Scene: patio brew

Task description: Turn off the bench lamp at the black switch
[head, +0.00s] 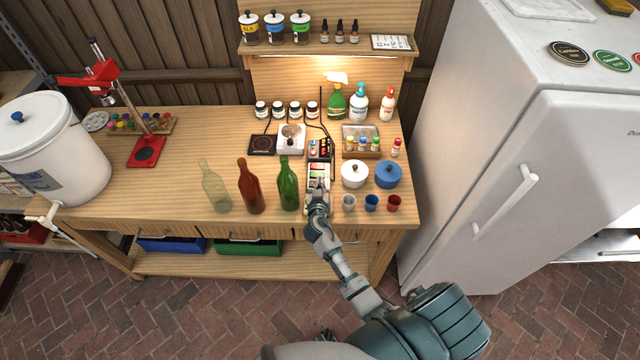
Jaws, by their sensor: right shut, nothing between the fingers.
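The bench lamp is lit: a warm glow shows under the wall shelf (322,50) and on the back panel (325,75). A dark panel with small coloured parts (320,149) sits on the bench, with black cables running to it; I cannot make out the black switch for certain. My right gripper (319,186) is shut and empty. It is over a pale tray-like item (318,170) at the front of the bench, just in front of the dark panel; I cannot tell whether it touches anything. My left gripper is not in view.
A green bottle (288,188), brown bottle (249,188) and clear bottle (214,188) stand left of my right gripper. A white pot (354,175), blue pot (388,175) and small cups (371,202) stand right. A white fridge (480,150) borders the bench's right side.

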